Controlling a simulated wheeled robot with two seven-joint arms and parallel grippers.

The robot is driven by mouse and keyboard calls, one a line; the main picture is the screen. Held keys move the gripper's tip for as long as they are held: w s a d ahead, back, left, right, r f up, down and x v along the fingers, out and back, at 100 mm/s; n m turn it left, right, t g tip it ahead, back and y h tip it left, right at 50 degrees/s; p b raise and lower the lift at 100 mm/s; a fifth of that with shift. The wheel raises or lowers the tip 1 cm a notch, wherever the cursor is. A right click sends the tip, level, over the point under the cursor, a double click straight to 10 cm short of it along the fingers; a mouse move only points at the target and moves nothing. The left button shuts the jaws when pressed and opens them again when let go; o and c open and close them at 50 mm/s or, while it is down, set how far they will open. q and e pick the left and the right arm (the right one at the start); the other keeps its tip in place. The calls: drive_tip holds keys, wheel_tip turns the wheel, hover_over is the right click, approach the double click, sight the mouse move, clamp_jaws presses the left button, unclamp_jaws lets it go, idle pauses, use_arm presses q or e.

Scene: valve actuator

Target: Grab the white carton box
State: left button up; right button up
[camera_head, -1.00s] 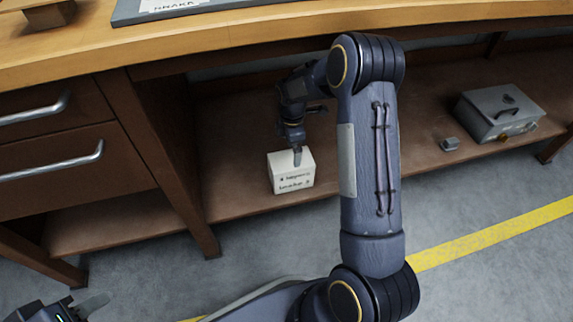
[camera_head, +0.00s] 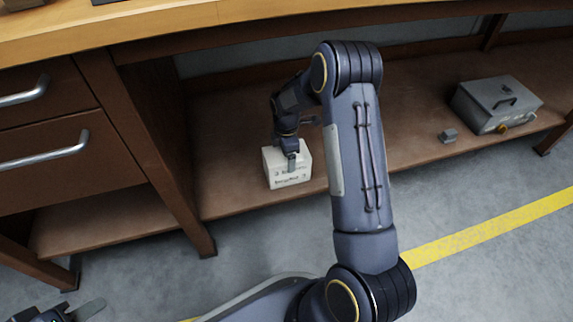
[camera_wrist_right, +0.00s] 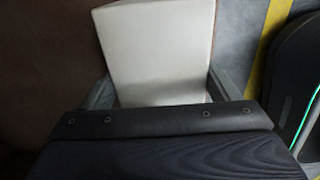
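The white carton box (camera_head: 275,169) stands on the low brown shelf under the workbench, with dark print on its front. My right gripper (camera_head: 290,158) reaches down over it, with one finger in front of its printed face. In the right wrist view, the carton (camera_wrist_right: 160,50) sits between the two spread fingers of the right gripper (camera_wrist_right: 163,85). Whether the fingers touch its sides is unclear. My left gripper (camera_head: 85,311) is at the lower left edge, away from the carton and mostly cut off; only one finger shows clearly.
A grey metal case (camera_head: 497,103) and a small grey block (camera_head: 449,136) sit on the shelf (camera_head: 400,150) to the right. A wooden upright (camera_head: 150,150) and drawers (camera_head: 55,150) stand left of the carton. The bench top (camera_head: 250,18) overhangs it.

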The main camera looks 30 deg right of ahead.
drive_tip(key=c, duration=1)
drive_tip(key=shift+c, duration=0.6)
drive_tip(key=shift+r, duration=0.1)
